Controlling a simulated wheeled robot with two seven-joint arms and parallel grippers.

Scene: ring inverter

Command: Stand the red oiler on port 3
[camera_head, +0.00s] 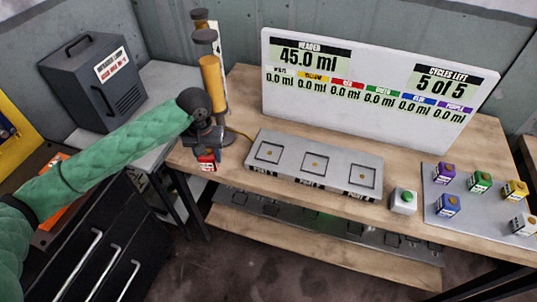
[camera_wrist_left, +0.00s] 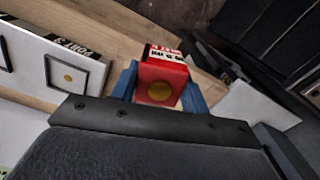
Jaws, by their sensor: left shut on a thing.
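My left gripper (camera_head: 207,146) is shut on the red oiler (camera_head: 208,162) and holds it left of the grey port block (camera_head: 318,183), by the table's left front edge. In the left wrist view the red oiler (camera_wrist_left: 178,72) sits between the blue fingers, its yellowish round spot facing the camera. Port 3 (camera_wrist_left: 68,76), a square outline with a gold dot, lies left of the oiler in that view, with its label readable. It appears to be the leftmost port (camera_head: 268,152) in the head view; labels there are too small to read surely. My right gripper is not in view.
A green button box (camera_head: 403,201) stands right of the block. Purple, green, yellow, blue and white oilers stand on a grey tray (camera_head: 435,190) at far right. A display board (camera_head: 370,90) stands behind the ports. Orange dispenser tubes (camera_head: 212,80) stand behind my gripper. All three ports are empty.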

